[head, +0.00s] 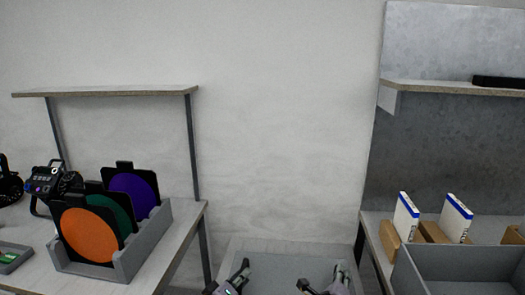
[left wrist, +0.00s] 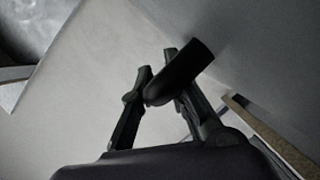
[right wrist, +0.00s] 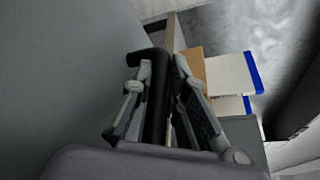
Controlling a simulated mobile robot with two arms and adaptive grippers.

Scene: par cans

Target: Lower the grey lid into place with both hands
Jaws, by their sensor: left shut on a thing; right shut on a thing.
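The grey lid (left wrist: 250,35) fills the upper right of the left wrist view and the left side of the right wrist view (right wrist: 55,65). In the head view a pale grey rimmed panel (head: 288,258) shows at the bottom between the tables; I take it for the lid. My left gripper (head: 240,272) is shut on a black handle (left wrist: 187,68) of the lid. My right gripper (head: 338,274) is shut on another black handle (right wrist: 155,95). What lies under the lid is hidden, so I cannot tell whether it touches anything below.
The left table has a grey rack (head: 125,262) with orange, green and purple discs in black frames. The right table has a grey bin (head: 455,266) and white-blue boxes (head: 405,218). Shelves stand above both tables. A plain wall is behind.

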